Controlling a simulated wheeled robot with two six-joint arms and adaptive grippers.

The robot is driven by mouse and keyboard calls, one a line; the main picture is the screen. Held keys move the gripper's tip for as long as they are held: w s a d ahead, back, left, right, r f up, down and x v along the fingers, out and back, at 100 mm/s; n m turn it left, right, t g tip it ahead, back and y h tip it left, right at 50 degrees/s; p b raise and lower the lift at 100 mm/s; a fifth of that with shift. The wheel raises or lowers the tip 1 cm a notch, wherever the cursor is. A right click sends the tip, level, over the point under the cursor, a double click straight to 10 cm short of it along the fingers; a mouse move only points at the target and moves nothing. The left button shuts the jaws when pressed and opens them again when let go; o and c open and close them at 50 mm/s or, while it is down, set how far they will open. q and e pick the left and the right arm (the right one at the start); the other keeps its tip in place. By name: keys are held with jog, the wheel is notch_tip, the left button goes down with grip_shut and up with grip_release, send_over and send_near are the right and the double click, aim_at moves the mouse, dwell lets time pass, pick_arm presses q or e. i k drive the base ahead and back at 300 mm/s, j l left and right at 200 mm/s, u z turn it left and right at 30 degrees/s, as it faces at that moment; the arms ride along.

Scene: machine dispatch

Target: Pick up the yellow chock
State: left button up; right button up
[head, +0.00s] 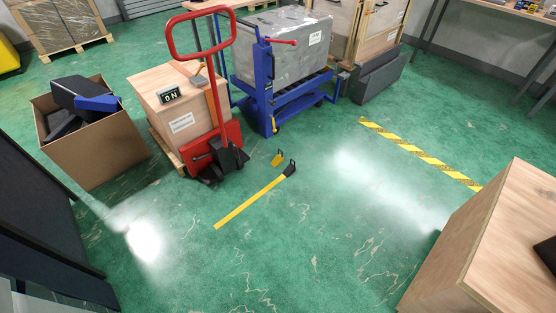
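A small yellow piece with a dark top, which looks like the yellow chock (278,158), lies on the green floor in the middle of the head view. A small black block (290,170) with a loop handle sits just right of it, at the upper end of a yellow floor stripe (248,203). Neither of my grippers shows in the head view.
A red pallet truck (225,155) carries a wooden crate (170,85) with an "ON" sign. Behind stands a blue lift cart (290,105) with a wrapped grey load. A cardboard box (90,155) is at left, a wooden box (490,240) at lower right. The middle floor is open.

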aim_at(278, 159)
jog(key=i+l+u, duration=0.25)
jog(key=i, duration=0.5)
jog(key=i+l+u, duration=0.3)
jog(key=i+l, duration=0.15)
jog(key=i, duration=0.25)
jog(key=i+l+u, duration=0.25)
jog(key=i+l, duration=0.35)
jog(key=i, duration=0.05)
